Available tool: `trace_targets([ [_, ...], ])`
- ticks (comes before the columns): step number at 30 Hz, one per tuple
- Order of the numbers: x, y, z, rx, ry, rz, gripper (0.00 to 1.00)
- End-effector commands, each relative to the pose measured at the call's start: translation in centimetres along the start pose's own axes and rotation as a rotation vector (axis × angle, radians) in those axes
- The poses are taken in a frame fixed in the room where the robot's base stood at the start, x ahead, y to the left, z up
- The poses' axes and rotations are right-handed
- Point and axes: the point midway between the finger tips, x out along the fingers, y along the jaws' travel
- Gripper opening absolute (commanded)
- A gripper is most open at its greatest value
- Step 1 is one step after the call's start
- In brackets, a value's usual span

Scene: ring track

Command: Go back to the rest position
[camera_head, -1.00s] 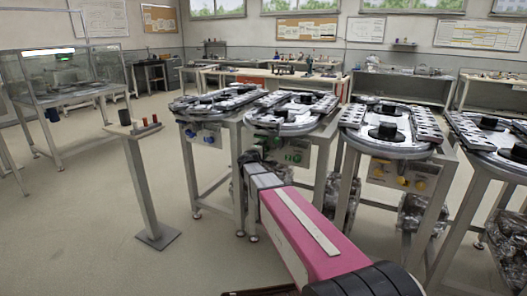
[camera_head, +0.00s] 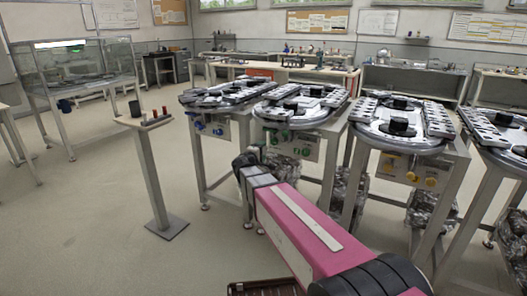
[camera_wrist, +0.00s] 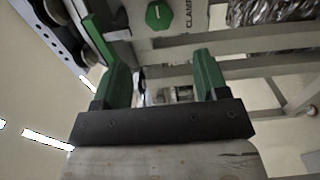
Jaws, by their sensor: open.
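My gripper (camera_wrist: 158,82) shows in the wrist view with its two green fingers standing apart. Nothing is held between them. Beyond the fingers are the table frame and a panel with a green knob (camera_wrist: 158,15); I cannot tell the distance to them. In the head view my pink arm reaches forward from the lower right, and its far end is in front of the ring track with green knobs (camera_head: 300,107). My gripper's fingers are hard to make out there.
More ring tracks on tables stand left (camera_head: 222,92) and right (camera_head: 402,128). A post (camera_head: 157,180) with small items on top stands left of my arm. A glass-walled bench (camera_head: 75,78) is at far left. The floor (camera_head: 90,220) at left is clear.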

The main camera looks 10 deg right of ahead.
Motion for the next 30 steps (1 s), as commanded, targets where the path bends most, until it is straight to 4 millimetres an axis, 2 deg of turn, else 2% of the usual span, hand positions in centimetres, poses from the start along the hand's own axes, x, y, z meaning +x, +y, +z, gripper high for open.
trace_targets([
  [7, 0.0, -0.1, 0.2, 0.003, -0.004, -0.006, 0.67],
  [11, 0.0, -1.3, 2.0, 0.035, -0.042, -0.06, 0.67],
  [14, -0.2, -3.1, 4.7, 0.085, -0.105, -0.146, 0.67],
  [20, -2.0, -8.3, 11.2, 0.219, -0.27, -0.396, 0.67],
  [24, -4.5, -12.2, 15.3, 0.324, -0.392, -0.601, 0.67],
  [30, -9.6, -16.9, 19.6, 0.479, -0.549, -0.912, 0.67],
])
